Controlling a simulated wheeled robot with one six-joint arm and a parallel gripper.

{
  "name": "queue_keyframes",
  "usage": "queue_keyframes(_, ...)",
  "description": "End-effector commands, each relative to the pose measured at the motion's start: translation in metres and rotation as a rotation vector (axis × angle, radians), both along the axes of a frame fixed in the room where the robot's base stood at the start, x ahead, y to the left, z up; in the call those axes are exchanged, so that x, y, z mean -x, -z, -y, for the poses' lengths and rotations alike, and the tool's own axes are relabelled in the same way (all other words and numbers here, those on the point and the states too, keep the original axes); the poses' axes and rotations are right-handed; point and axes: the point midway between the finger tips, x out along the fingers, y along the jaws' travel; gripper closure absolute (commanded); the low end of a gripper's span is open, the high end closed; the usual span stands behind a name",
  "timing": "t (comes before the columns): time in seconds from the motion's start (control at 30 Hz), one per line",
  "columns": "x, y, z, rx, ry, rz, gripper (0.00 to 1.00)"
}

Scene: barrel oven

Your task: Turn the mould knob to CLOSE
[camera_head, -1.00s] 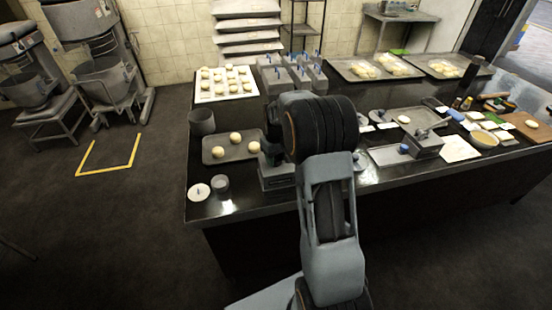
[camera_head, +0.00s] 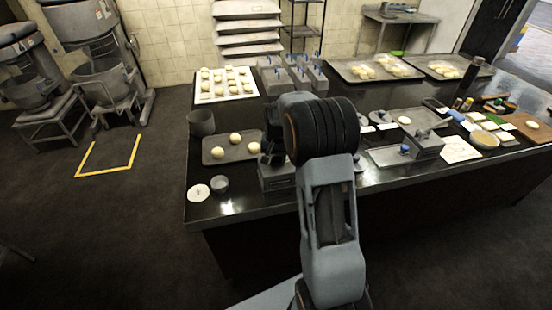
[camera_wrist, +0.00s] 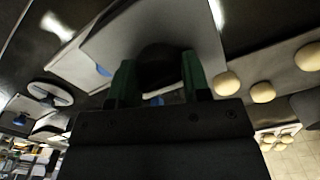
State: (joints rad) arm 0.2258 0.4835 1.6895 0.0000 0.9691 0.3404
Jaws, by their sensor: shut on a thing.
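The grey mould box (camera_head: 277,178) stands near the front edge of the dark counter, partly hidden behind my arm. In the wrist view its pale grey face (camera_wrist: 110,38) fills the upper middle. A dark round knob (camera_wrist: 160,62) sits against that face, between the two green fingers of my gripper (camera_wrist: 158,77). The fingers are shut on the knob, one on each side. In the head view my arm hides the knob and fingertips. No CLOSE mark or pointer can be read on the knob.
A tray with dough balls (camera_head: 215,157) lies left of the mould box. Another grey box (camera_head: 428,144) with a lever stands to the right. The counter's front edge runs below.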

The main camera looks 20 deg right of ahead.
Motion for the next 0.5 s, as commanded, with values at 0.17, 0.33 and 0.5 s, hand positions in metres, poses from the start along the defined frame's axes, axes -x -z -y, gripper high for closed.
queue_keyframes(0.17, -0.0005, -0.0007, 0.0001, 0.0, 0.032, 0.002, 0.8)
queue_keyframes(0.33, -0.0006, -0.0008, 0.0002, 0.0, 0.044, 0.002, 0.8)
queue_keyframes(0.5, -0.0006, -0.0009, 0.0002, 0.0, 0.044, 0.002, 0.8)
